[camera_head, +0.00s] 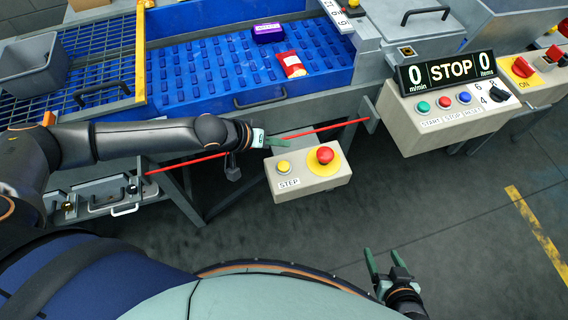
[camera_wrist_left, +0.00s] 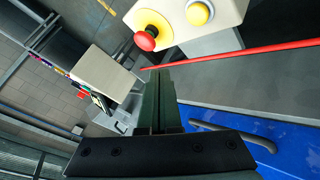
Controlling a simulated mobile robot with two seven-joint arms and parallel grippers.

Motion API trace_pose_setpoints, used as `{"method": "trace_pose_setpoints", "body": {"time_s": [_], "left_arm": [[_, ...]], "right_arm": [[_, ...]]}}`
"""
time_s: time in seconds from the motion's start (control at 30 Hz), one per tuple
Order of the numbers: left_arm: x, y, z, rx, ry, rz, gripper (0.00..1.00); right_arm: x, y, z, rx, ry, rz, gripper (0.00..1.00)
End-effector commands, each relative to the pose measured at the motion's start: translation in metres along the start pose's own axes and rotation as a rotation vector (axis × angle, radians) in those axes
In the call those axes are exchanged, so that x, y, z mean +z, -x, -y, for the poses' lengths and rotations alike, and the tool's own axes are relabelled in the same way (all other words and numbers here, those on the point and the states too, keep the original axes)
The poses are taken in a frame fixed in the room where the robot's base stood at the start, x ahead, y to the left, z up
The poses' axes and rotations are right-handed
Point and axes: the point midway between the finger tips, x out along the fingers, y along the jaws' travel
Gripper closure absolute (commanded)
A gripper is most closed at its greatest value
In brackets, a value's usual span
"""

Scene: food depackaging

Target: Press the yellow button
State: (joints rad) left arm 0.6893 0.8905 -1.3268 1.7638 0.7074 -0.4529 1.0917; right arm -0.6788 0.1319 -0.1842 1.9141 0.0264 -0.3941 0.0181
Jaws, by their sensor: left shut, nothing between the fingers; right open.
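The yellow button (camera_head: 283,167) sits on a beige control box (camera_head: 312,186) labelled STEP, beside a red mushroom button (camera_head: 325,155) on a yellow disc. My left gripper (camera_head: 281,142) is shut and empty, just behind the box's back edge and close to the yellow button in the head view. In the left wrist view the yellow button (camera_wrist_left: 198,12) is at the top, beyond the shut fingertips (camera_wrist_left: 158,72) and apart from them. My right gripper (camera_head: 384,262) is open and empty at the lower right, over the floor.
A red rod (camera_head: 335,126) runs behind the box along the front of the blue conveyor (camera_head: 190,85). A purple package (camera_head: 268,32) and a red-and-white packet (camera_head: 291,64) lie on the conveyor. A larger control panel (camera_head: 444,112) with a STOP display stands right.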

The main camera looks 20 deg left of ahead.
Motion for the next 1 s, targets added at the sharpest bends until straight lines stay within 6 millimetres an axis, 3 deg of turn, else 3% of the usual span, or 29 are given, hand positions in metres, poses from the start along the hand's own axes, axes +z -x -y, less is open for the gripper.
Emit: {"method": "trace_pose_setpoints", "body": {"time_s": [0.27,0.63,1.0], "left_arm": [[0.011,-0.015,0.011,0.000,0.000,0.000,1.00],[0.034,-0.047,0.034,0.000,-0.001,0.000,1.00],[0.045,-0.061,0.044,0.000,0.000,0.000,1.00]], "right_arm": [[0.011,-0.010,-0.001,0.000,0.000,0.000,0.30],[0.051,-0.046,-0.003,0.000,0.000,0.000,0.30],[0.057,-0.051,-0.004,0.000,0.000,0.002,0.30]]}}
